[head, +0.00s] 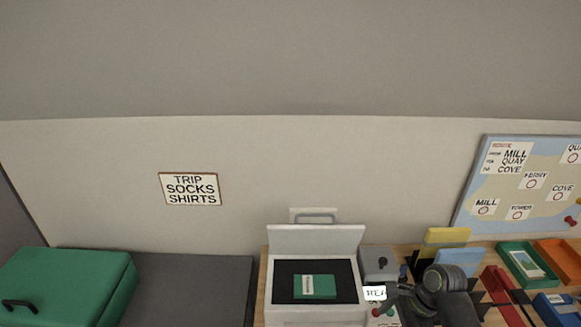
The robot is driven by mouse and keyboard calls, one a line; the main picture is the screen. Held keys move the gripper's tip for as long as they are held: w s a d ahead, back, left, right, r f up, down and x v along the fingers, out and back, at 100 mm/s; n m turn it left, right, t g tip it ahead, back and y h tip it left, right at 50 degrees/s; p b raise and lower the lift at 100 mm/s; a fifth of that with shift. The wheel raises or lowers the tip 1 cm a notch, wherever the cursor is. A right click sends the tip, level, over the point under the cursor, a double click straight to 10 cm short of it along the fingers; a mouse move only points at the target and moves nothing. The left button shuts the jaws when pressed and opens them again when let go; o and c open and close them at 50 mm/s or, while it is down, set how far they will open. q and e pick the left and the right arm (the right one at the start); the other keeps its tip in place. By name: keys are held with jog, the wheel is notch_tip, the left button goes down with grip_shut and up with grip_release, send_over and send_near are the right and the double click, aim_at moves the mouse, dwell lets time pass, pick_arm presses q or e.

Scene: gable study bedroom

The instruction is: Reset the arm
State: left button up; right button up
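My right arm comes in at the lower right, its dark wrist and gripper (408,288) over the desk, beside a small grey box. Its fingers are small and dark against the clutter, so I cannot tell whether they are open or shut, or whether they hold anything. My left arm and gripper are not in view.
An open white case (316,240) holds a green booklet (314,287). Right of it are a grey box (378,262), yellow (446,237) and blue (453,258) cards, a green tray (507,250) and an orange tray (561,256). A green suitcase (75,280) lies left. A wall sign (190,189) and map (520,180) hang behind.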

jog(key=s+d+f+n+t+h, duration=0.1)
jog(key=s+f+n+h, duration=0.1)
jog(key=s+n, duration=0.35)
jog(key=s+d+f+n+t+h, duration=0.1)
jog(key=s+d+n, duration=0.1)
jog(key=s+n, duration=0.35)
jog(key=s+d+r+n+t+h, duration=0.1)
jog(key=s+d+r+n+h, duration=0.15)
jog(key=s, duration=0.35)
jog(key=s+d+r+n+t+h, duration=0.1)
jog(key=s+r+n, duration=0.25)
jog(key=s, duration=0.35)
notch_tip(320, 180, down, 30)
jog(key=d+g+b, duration=0.1)
jog(key=g+b, duration=0.1)
jog(key=b, duration=0.3)
pick_arm(q)
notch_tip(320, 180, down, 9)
jog(key=b, duration=0.4)
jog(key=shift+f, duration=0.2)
pick_arm(e)
jog(key=s+f, duration=0.7)
jog(key=f, duration=0.3)
jog(key=s+f+g+y, duration=0.1)
jog(key=s+f, duration=0.7)
jog(key=f, duration=0.2)
jog(key=shift+a+f, duration=0.15)
jog(key=shift+a, duration=0.3)
